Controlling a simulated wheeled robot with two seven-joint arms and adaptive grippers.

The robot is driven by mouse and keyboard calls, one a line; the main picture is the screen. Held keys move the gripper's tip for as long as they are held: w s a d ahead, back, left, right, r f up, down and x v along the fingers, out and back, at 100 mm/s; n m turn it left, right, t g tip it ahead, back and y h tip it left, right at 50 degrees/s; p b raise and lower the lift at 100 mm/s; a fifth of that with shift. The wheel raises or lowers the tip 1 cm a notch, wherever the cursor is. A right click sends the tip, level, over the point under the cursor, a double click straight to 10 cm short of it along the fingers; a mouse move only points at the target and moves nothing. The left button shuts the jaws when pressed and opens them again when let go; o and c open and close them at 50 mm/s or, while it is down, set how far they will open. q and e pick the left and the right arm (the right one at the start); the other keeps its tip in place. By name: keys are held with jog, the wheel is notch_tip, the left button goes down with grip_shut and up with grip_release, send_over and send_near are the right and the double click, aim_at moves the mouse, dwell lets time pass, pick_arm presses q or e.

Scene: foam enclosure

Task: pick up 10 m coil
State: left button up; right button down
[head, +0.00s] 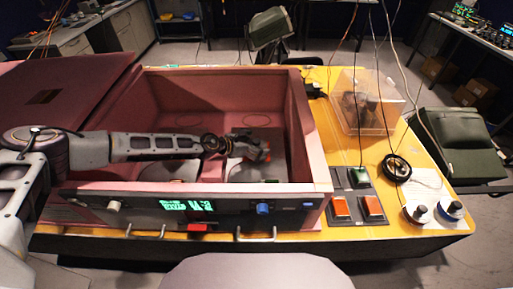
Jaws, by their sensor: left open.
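The pink foam-lined enclosure (318,150) stands open on the yellow table. My left arm reaches over its left wall, and the left gripper (262,150) is inside, low over the grey floor right of the middle. It is open, with nothing visible between its fingers. A dark round coil (397,167) lies outside on the table at the right. No label is readable, so I cannot tell which is the 10 m coil. My right gripper is not in view.
The front panel (185,207) has a green display, knobs and handles. Right of it are a switch block (355,208) with orange buttons, a clear box (365,105), two round knob-like pieces (418,214) and hanging cables. The raised lid (60,85) is at the left.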

aim_at(256, 140)
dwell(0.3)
pick_arm(q)
jog(key=c, duration=1.2)
jog(key=shift+o, duration=0.2)
jog(key=shift+r, duration=0.25)
jog(key=shift+r, duration=4.75)
